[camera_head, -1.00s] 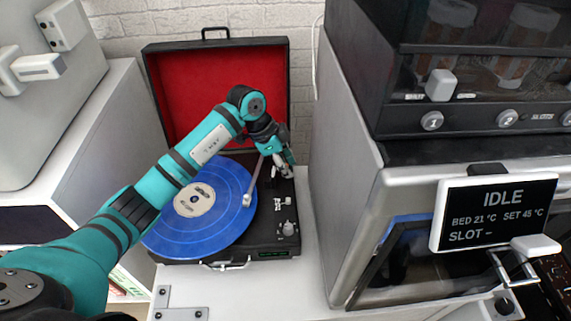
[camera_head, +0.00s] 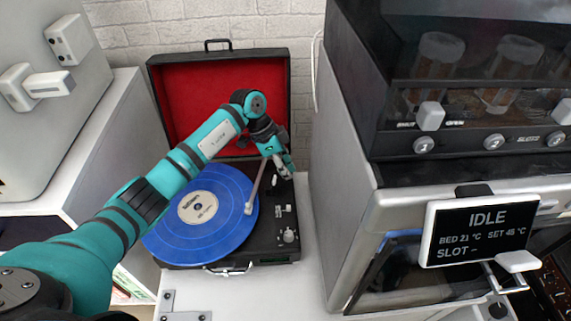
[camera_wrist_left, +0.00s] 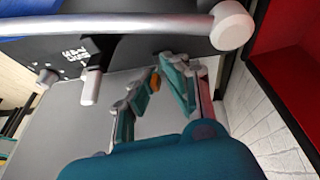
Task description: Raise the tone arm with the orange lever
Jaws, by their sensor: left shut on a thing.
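The turntable (camera_head: 270,240) sits in an open black case with a red-lined lid, a blue record (camera_head: 215,235) on it. Its pale tone arm (camera_head: 257,186) reaches forward, its head over the record's right edge; I cannot tell whether it touches. The tone arm also crosses the top of the left wrist view (camera_wrist_left: 120,25). My left gripper (camera_head: 287,168) is at the back right of the deck, beside the tone arm's base. In the left wrist view its fingers (camera_wrist_left: 155,92) are around the small orange lever (camera_wrist_left: 155,80), which is partly hidden. My right gripper is not in view.
The red lid (camera_head: 220,105) stands up behind the deck. A grey machine (camera_head: 345,180) with an IDLE display (camera_head: 487,228) stands close on the right. Deck knobs (camera_head: 288,236) lie in front of the gripper. The white table top (camera_head: 255,295) in front is mostly clear.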

